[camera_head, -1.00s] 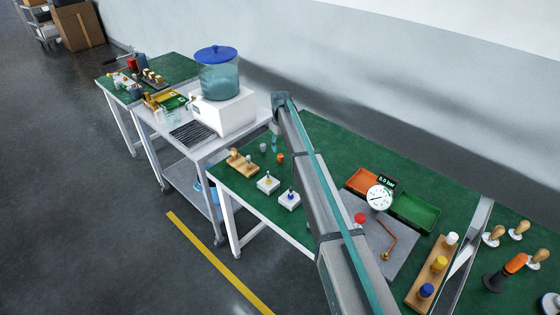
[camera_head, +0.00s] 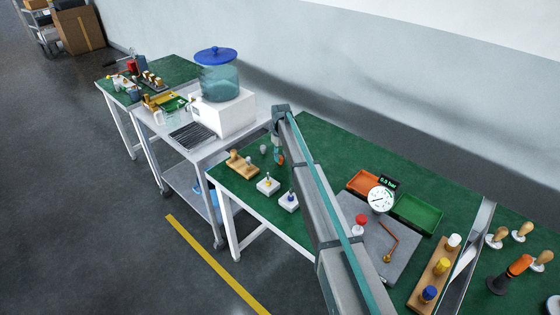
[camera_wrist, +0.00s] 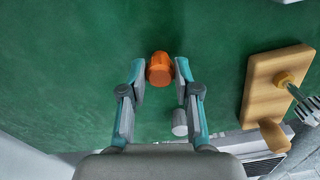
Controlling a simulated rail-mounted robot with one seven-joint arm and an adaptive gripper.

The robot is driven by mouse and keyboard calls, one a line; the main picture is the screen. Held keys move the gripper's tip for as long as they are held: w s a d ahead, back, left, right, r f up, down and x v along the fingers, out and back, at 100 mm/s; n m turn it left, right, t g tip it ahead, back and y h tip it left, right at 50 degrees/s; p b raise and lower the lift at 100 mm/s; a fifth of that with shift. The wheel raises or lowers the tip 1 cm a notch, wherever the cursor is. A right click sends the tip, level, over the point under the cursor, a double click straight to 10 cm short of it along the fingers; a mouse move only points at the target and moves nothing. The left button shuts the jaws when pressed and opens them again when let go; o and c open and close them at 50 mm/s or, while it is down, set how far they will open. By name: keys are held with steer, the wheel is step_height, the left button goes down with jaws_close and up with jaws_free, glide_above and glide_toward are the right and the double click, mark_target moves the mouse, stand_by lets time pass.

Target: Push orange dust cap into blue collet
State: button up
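The orange dust cap (camera_wrist: 160,70) stands on the green bench top. In the wrist view it lies between the two fingertips of my gripper (camera_wrist: 160,67), with a finger close on each side. The fingers look open, and I cannot tell whether they touch the cap. In the head view my gripper (camera_head: 279,155) is down at the cap, which it mostly hides. The blue collet (camera_head: 290,197) sits on a white block at the bench's front edge, in front of my gripper and partly beside my arm.
A grey cap (camera_wrist: 180,122) stands near the orange one. A wooden block (camera_wrist: 268,88) with a wooden-handled tool lies to one side. A white block with a yellow collet (camera_head: 268,184) stands beside the blue one. A gauge (camera_head: 380,199) and trays lie beyond my arm.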

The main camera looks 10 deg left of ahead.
mark_target(281, 157)
jaws_close()
steer(key=shift+r, duration=0.15)
steer(key=shift+r+p, duration=0.8)
steer(key=shift+r, duration=1.6)
steer(key=shift+r, duration=0.2)
steer(key=s+d+r, duration=0.2)
steer(key=s+r, duration=0.1)
steer(key=s, duration=0.4)
steer(key=s+d+r+p, duration=0.1)
steer(key=s+d+r, duration=0.1)
steer(key=s, duration=0.6)
steer(key=s+d+r+p, duration=0.1)
steer(key=s+d+r, duration=0.1)
steer(key=s+r, duration=0.3)
steer(key=s, duration=0.3)
steer(key=shift+s+d, duration=0.15)
steer(key=shift+d, duration=0.1)
